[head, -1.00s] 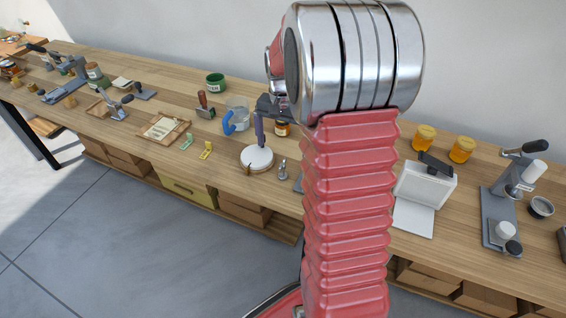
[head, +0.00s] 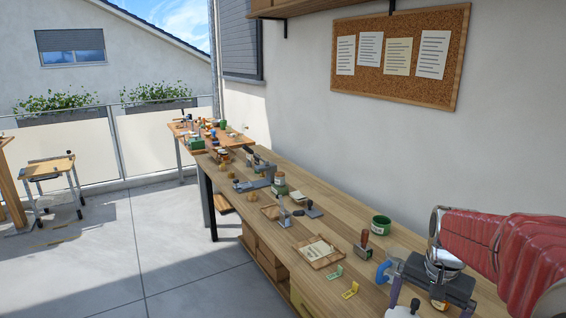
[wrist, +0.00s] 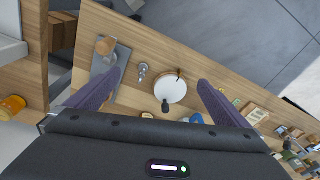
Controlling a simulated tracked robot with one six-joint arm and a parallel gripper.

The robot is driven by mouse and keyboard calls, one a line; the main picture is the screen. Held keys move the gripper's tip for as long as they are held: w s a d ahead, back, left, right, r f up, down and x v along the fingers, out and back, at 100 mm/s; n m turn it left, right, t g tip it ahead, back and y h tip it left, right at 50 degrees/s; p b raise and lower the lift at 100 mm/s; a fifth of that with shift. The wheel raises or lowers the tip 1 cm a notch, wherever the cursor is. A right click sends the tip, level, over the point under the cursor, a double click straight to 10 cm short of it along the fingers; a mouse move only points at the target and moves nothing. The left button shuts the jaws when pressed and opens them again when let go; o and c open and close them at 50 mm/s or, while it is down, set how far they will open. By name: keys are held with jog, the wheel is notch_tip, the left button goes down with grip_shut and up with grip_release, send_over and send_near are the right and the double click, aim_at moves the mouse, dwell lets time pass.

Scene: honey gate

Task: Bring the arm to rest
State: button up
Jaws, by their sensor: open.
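My arm reaches in from the right of the head view, and my gripper (head: 393,298) hangs over the workbench (head: 318,207). In the wrist view my gripper (wrist: 160,76) is open, its two purple fingers wide apart with nothing held between them. In the head view the arm covers the right part of the bench.
Near the gripper are a blue-handled jug (head: 384,271), a stamp (head: 363,245) and a green pot (head: 381,226). Small yellow (head: 350,290) and green (head: 335,272) pieces lie left of it. A corkboard (head: 400,58) hangs on the wall.

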jog(key=s+a+r+n+t, duration=0.2)
jog(key=s+a+r+n, duration=0.1)
jog(key=s+a, duration=0.5)
jog(key=s+a+r+n+t, duration=0.2)
jog(key=s+a+r+n, duration=0.1)
jog(key=s+a+n, duration=0.2)
jog(key=s+a, duration=0.2)
jog(key=s, duration=0.1)
jog(key=shift+a+r+n, duration=0.15)
jog(key=shift+a+n, duration=0.15)
jog(key=shift+a, duration=0.1)
